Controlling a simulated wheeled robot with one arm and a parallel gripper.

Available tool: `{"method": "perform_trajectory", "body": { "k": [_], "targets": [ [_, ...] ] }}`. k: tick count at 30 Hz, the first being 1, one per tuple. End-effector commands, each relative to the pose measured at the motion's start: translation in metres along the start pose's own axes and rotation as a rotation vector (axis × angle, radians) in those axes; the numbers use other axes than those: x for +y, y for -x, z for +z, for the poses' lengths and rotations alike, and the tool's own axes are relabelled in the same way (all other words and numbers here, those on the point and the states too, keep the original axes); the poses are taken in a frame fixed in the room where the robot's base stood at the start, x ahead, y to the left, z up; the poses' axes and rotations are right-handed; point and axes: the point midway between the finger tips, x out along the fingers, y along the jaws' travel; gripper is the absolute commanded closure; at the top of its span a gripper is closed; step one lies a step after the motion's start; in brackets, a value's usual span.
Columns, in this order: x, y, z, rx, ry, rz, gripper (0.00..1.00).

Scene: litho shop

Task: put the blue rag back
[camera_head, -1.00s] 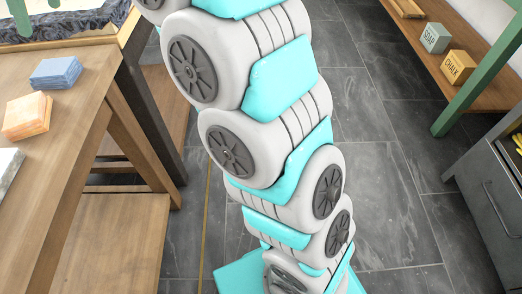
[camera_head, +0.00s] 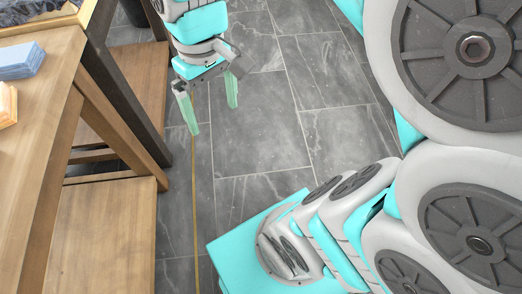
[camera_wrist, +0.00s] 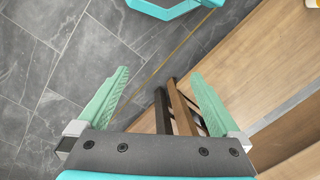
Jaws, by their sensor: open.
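A folded blue rag (camera_head: 20,60) lies on the wooden table at the left edge of the head view, partly cut off by the frame. My gripper (camera_head: 212,118) is open and empty, pointing down over the floor to the right of the table, apart from the rag. In the wrist view my gripper (camera_wrist: 162,95) shows its two green fingers spread wide, with floor and table legs beyond them. The rag cannot be made out in the wrist view.
The grey tiled floor (camera_head: 255,130) right of the table is clear.

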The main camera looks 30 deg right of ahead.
Motion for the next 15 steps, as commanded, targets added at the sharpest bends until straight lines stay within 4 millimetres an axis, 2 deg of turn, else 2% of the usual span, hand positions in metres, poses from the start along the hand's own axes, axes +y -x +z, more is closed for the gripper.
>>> {"method": "perform_trajectory", "body": {
  "k": [1, 6, 10, 15],
  "targets": [
    [0.006, -0.015, 0.023, -0.021, -0.048, 0.007, 0.0],
    [0.017, -0.055, 0.077, -0.072, -0.18, 0.026, 0.0],
    [0.02, -0.073, 0.1, -0.092, -0.236, 0.035, 0.0],
    [0.021, -0.079, 0.109, -0.097, -0.259, 0.039, 0.0]
  ]
}}
